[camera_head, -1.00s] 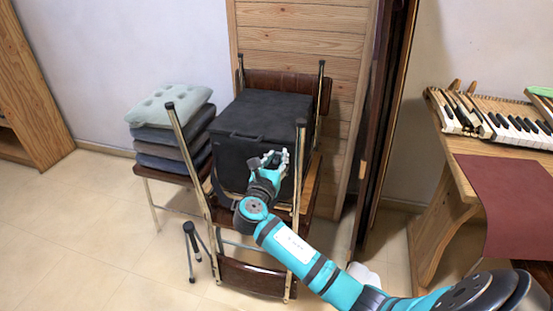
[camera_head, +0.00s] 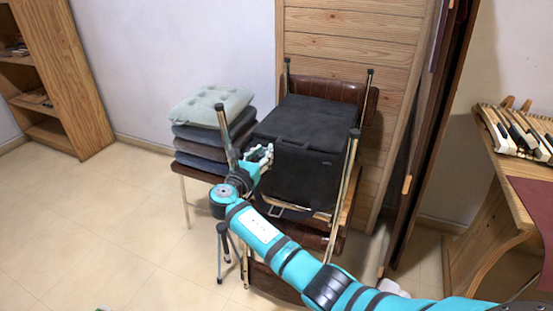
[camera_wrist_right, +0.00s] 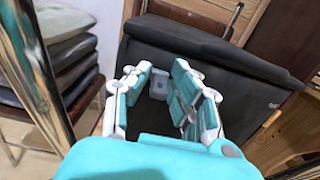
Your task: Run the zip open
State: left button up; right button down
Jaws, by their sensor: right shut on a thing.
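A black soft-sided bag (camera_head: 302,165) sits between the metal legs of an upturned chair; its dark side fills the upper right of the right wrist view (camera_wrist_right: 225,82). My right gripper (camera_head: 259,155) is at the bag's left edge, near its upper left front corner. In the right wrist view its fingers (camera_wrist_right: 158,82) are closed around a small grey block, the zip pull (camera_wrist_right: 157,84), against the bag. The zip's teeth are too small to make out. My left gripper is out of view.
A chair leg (camera_head: 226,130) stands close to my right gripper. Stacked cushions (camera_head: 212,105) lie on a seat to the left. A small black tripod (camera_head: 221,245) stands on the floor. A wooden bench with piano keys (camera_head: 515,130) is at right.

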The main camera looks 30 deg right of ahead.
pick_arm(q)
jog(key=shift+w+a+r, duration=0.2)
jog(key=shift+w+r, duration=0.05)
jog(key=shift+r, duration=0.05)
pick_arm(e)
jog(key=shift+w+a+r, duration=0.1)
jog(key=shift+w+a, duration=0.4)
jog(key=c, duration=1.5)
grip_release()
jog(key=shift+o, duration=1.2)
jog(key=shift+w+a, duration=0.15)
jog(key=v, duration=1.2)
